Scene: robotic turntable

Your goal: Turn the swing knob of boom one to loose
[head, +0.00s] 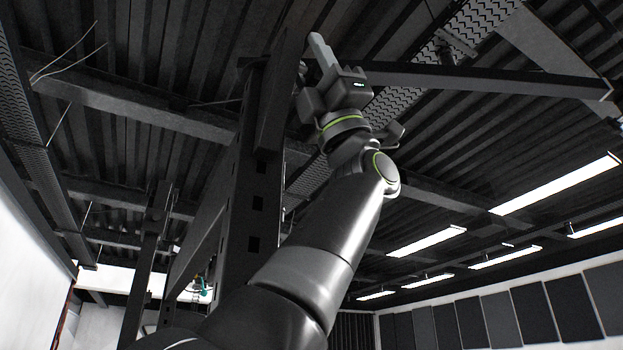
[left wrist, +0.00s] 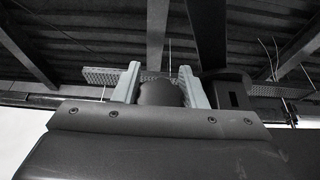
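My left gripper (head: 318,45) is raised high beside a tall dark upright post (head: 252,190), close to its top. A long dark horizontal beam (head: 480,78), which looks like a boom, runs right from behind the gripper. In the left wrist view, the two pale fingers of my left gripper (left wrist: 160,84) stand apart. A dark rounded piece (left wrist: 160,93), possibly the swing knob, shows between them. I cannot tell whether the fingers press on it. The knob cannot be made out in the head view. My right gripper is not in view.
A second dark post (head: 145,265) stands farther back on the left. Ceiling beams, perforated trays (head: 405,105) and strip lights (head: 555,185) are overhead. Dark wall panels (head: 535,305) line the far right. The space right of my arm, under the beam, looks clear.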

